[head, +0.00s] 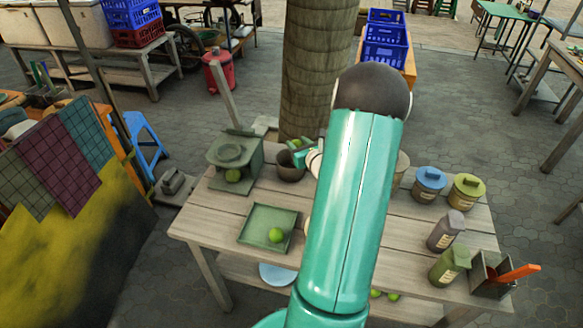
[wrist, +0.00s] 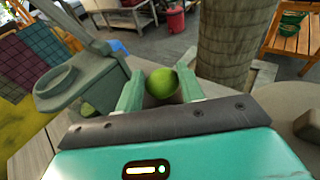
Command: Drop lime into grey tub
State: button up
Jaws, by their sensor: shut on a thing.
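My gripper (head: 301,151) is shut on a green lime (wrist: 161,84). In the wrist view the lime sits between the two pale green fingers (wrist: 160,92). In the head view the held lime (head: 296,143) shows just above the rim of a dark grey-brown round tub (head: 290,171) on the table. The tub is open at the top, and my arm hides part of the area to its right. I cannot tell from the head view whether the lime is directly over the opening. The tub is not clearly seen in the wrist view.
A grey-green stand (head: 230,153) with a lime at its front is left of the tub. Lidded jars (head: 430,184) and bottles stand at right. A thick post (head: 318,60) rises close behind the table (head: 205,222).

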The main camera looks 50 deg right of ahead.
jog(key=shift+f, duration=2.8)
jog(key=o, duration=1.1)
jog(key=shift+s, duration=0.1)
jog(key=v, duration=1.3)
jog(key=shift+s+a+r, duration=0.2)
jog(key=shift+s+a, duration=0.05)
